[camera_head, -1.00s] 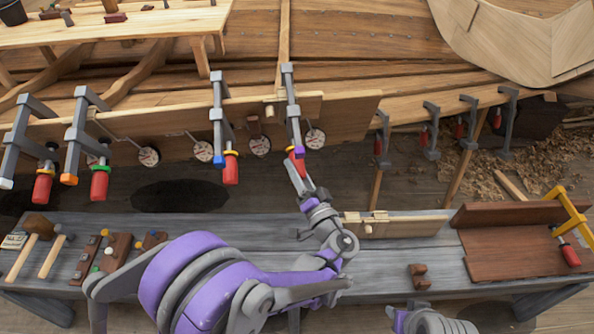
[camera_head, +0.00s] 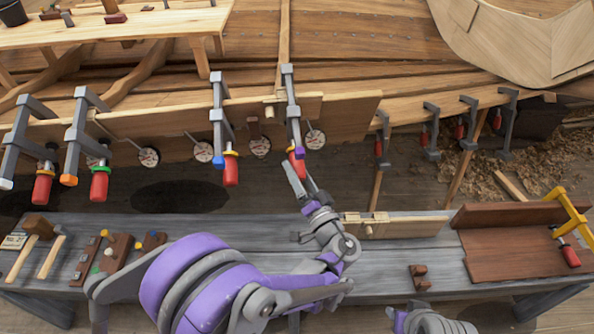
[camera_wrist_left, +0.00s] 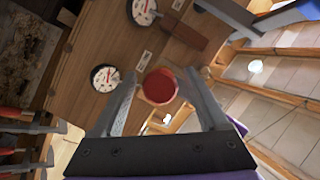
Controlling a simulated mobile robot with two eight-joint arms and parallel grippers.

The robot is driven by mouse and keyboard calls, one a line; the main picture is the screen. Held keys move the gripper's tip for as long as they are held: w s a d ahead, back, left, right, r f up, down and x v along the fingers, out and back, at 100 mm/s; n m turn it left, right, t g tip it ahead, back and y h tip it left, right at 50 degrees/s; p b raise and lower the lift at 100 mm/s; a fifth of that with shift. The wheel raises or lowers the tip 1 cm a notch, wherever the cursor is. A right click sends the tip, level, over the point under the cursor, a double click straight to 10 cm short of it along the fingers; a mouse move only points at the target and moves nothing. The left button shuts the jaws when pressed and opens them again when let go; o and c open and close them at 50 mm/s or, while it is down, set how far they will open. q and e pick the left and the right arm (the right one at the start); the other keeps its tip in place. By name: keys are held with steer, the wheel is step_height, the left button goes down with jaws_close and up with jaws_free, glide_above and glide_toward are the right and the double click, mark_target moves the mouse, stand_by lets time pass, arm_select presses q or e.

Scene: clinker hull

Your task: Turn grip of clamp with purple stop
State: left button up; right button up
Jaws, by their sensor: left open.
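The clamp with the purple stop (camera_head: 293,118) hangs upright on the plank edge, right of the other large clamps. Its red grip (camera_head: 297,164) points down below the purple stop. My left gripper (camera_head: 301,181) is open just below and beside this grip. In the left wrist view the round red end of the grip (camera_wrist_left: 159,87) shows between the two spread fingers, with gaps at both sides. I cannot tell how far the fingertips reach along it. My right gripper is not in view; only part of my right arm shows at the bottom.
Clamps with a blue stop (camera_head: 217,116), an orange stop (camera_head: 74,140) and a white stop (camera_head: 20,140) hang to the left. Round dials (camera_head: 315,139) sit along the plank. The grey bench (camera_head: 400,258) below holds tools and wood pieces.

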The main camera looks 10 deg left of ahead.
mark_target(296, 162)
arm_select(q)
steer(key=v, duration=1)
stand_by(0.8)
steer(key=a+n+h, duration=0.1)
steer(key=w+a+r+n+h+p, duration=0.1)
steer(key=n, duration=0.1)
steer(key=shift+r+t, duration=0.2)
steer(key=shift+t, duration=0.1)
steer(key=w+a+n, duration=0.1)
steer(key=w, duration=0.2)
steer(key=w+a+h, duration=0.1)
steer(key=w+a, duration=0.1)
steer(key=w, duration=0.2)
steer(key=w+a+n+h, duration=0.1)
steer(key=w+a, duration=0.1)
steer(key=w, duration=0.1)
steer(key=shift+w+r+n+p, duration=0.15)
steer(key=shift+w+n+p, duration=0.05)
steer(key=shift+n+p, duration=0.1)
steer(key=shift+c, duration=0.3)
